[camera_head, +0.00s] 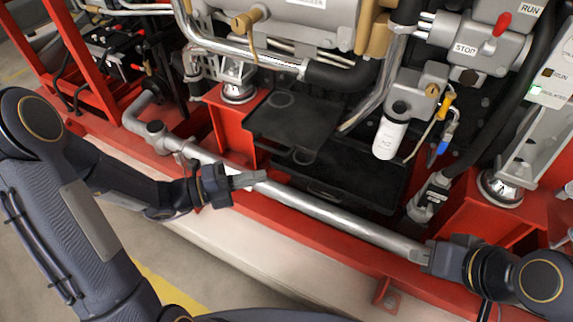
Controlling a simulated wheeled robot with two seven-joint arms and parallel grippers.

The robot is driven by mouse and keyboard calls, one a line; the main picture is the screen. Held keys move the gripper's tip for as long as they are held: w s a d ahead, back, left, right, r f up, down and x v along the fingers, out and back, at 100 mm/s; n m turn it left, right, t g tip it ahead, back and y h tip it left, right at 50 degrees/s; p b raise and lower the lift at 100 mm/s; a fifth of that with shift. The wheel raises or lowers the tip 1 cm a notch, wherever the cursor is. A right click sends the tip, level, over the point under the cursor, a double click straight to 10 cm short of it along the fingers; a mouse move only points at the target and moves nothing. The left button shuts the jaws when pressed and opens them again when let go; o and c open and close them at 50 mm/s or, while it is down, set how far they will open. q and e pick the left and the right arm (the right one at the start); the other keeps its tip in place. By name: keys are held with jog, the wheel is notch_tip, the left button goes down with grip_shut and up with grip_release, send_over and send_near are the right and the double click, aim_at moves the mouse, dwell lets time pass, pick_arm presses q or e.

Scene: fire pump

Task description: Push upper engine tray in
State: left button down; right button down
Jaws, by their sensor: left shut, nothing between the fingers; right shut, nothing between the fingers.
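The upper engine tray (300,127) is a flat black tray under the engine, between the red mounts. Its front edge sticks out above a lower black tray (340,185). My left gripper (260,178) is shut and empty, just in front of the trays and by the silver pipe; I cannot tell if it touches the pipe. My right gripper (425,255) is at the lower right, shut and empty, by the right end of the pipe.
The silver pipe (330,213) runs across in front of the lower tray. A white filter (389,138) hangs to the right of the upper tray. The red frame (310,222) edges the front, with open floor before it.

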aim_at(311, 145)
pick_arm(q)
jog(key=w+a+b+x, duration=0.1)
jog(key=w+b+x, duration=0.1)
jog(key=x, duration=1)
jog(key=shift+w+d+b, duration=0.2)
jog(key=shift+w+b, duration=0.1)
jog(key=shift+b, duration=0.6)
jog(key=w+p, duration=0.1)
jog(key=w+d+p, duration=0.1)
jog(key=p, duration=0.1)
jog(key=w+p, duration=0.1)
jog(key=w, duration=0.1)
jog(key=shift+w+d+r, duration=0.1)
jog(key=shift+d+r, duration=0.15)
jog(key=shift+d, duration=0.1)
jog(key=shift+w, duration=0.15)
jog(key=shift+f, duration=0.1)
